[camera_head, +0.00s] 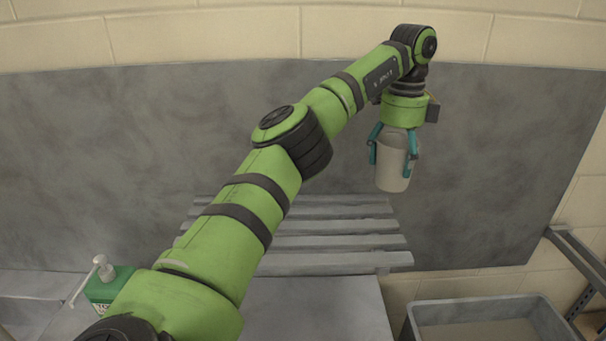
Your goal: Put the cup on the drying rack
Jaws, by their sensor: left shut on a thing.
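A pale grey-white cup (392,168) hangs below my left gripper (393,157). The gripper's teal fingers are shut around the cup's sides. My left arm reaches from the lower left to the upper right. The drying rack (335,241) is a set of grey slats at the middle, partly hidden behind my left arm. The cup is in the air above and to the right of the upper slats, apart from them. My right gripper is not in view.
A grey panel (120,150) covers the wall behind the rack.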

